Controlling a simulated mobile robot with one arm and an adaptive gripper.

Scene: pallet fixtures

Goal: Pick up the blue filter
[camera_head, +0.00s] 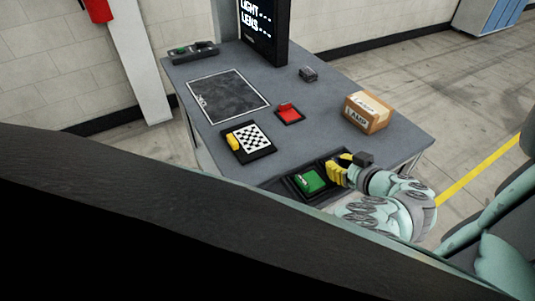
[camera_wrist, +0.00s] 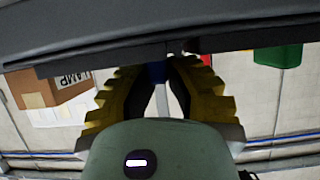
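My gripper (camera_head: 342,168) has yellow fingers and is low over the front right of the table, just right of the green filter. In the wrist view the fingertips (camera_wrist: 165,68) come close together, with a small blue piece, the blue filter (camera_wrist: 156,73), between them. The fingers look shut on it. Most of the blue filter is hidden; it does not show in the head view. The green filter (camera_head: 311,180) lies in a dark holder (camera_head: 293,190) at the table's front edge. I cannot tell whether the blue filter still touches a holder.
A red filter (camera_head: 287,110) sits on a small black base mid-table. A checkerboard plate (camera_head: 252,138) is to its left. A cardboard box labelled LAMP (camera_head: 369,112) stands behind my gripper. A dark framed panel (camera_head: 228,95) and a black sign (camera_head: 264,30) are farther back.

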